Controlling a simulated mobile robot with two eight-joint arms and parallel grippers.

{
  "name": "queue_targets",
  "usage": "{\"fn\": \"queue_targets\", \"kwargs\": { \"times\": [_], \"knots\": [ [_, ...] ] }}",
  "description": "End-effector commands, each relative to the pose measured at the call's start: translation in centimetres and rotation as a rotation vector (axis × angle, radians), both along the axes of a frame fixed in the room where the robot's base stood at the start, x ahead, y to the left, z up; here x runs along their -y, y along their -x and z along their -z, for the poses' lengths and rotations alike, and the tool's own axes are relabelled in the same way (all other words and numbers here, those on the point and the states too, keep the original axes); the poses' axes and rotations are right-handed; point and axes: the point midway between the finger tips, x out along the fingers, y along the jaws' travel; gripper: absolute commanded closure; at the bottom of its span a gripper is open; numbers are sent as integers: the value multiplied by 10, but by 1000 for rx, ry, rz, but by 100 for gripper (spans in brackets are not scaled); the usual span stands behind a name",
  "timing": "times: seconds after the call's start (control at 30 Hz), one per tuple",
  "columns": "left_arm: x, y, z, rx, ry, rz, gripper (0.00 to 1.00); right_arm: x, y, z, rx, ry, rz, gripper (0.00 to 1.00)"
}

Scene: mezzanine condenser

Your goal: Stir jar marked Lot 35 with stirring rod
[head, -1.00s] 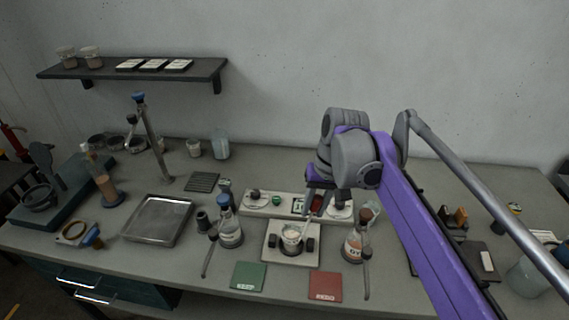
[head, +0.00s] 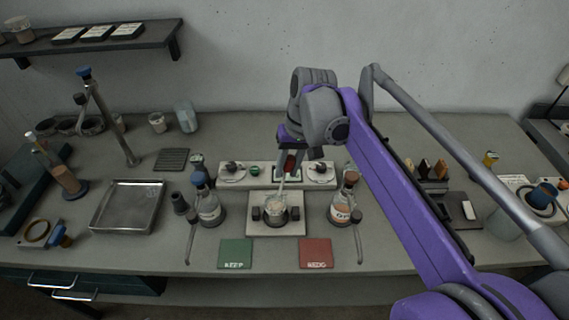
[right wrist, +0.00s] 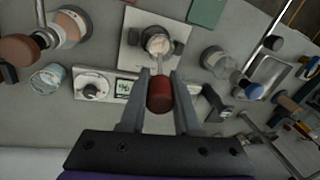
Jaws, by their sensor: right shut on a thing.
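A small glass jar (head: 275,213) with pale contents stands in a holder with dark side blocks on a light square base in the middle of the bench. No lot number is readable on it. My right gripper (head: 291,160) is above and slightly behind the jar, shut on the stirring rod (head: 281,186). In the right wrist view the rod's dark red handle (right wrist: 160,95) sits between the fingers, and its thin pale shaft reaches to the jar (right wrist: 157,43). The lower end appears inside the jar mouth; its depth is unclear. My left gripper is not in view.
Stoppered flasks stand close on the left (head: 209,209) and right (head: 340,213) of the jar's base. A control panel (head: 256,182) lies behind. A green KEEP pad (head: 235,253) and red REDO pad (head: 316,253) lie in front. A metal tray (head: 128,207) is at left.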

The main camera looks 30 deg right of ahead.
Motion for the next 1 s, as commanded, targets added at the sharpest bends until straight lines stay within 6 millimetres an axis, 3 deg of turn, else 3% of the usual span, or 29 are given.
{"fn": "queue_targets", "kwargs": {
  "times": [1.0],
  "knots": [
    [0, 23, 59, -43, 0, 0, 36, -7, -4, 82, -1, 1, -1, 100]
  ]
}}
